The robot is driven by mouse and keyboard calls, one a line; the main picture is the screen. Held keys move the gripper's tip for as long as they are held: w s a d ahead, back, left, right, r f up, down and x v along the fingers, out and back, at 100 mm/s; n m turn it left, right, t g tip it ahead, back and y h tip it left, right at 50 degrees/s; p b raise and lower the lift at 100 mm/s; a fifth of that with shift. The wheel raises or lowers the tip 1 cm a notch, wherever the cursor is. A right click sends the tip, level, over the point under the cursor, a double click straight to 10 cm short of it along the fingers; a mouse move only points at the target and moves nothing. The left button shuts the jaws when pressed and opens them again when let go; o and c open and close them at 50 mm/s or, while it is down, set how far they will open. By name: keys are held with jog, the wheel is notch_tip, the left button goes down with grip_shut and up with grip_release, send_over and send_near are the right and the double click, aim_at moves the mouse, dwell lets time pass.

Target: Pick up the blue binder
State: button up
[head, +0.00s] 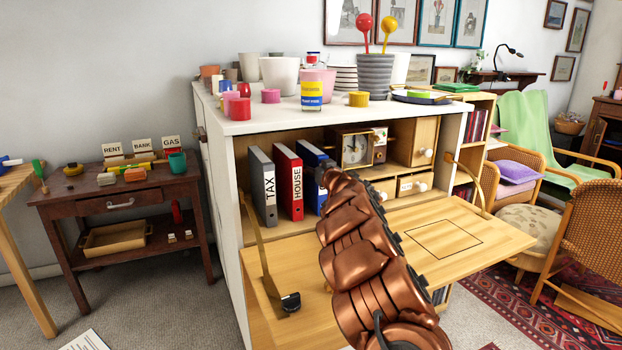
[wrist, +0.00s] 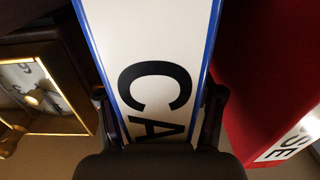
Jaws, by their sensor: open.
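The blue binder (head: 311,156) stands upright in the open cabinet, just right of the red binder, its lower part hidden behind my arm in the head view. In the wrist view the blue binder (wrist: 150,40) fills the middle, its white spine label with blue edges showing the letters "CA". My gripper (wrist: 160,97) is open, with one finger on each side of the binder's spine. I cannot tell whether the fingers touch it. In the head view my arm reaches to the binder and hides the fingers.
The red HOUSE binder (head: 287,180) stands close on one side, with the grey TAX binder (head: 262,186) beyond. A clock (head: 355,148) is on the other side. The lowered wooden flap (head: 445,235) lies below my arm. Pots and jars crowd the cabinet top (head: 240,122).

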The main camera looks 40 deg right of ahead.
jog(key=shift+w+d, duration=0.1)
jog(key=shift+c, duration=0.4)
grip_shut()
dwell(0.5)
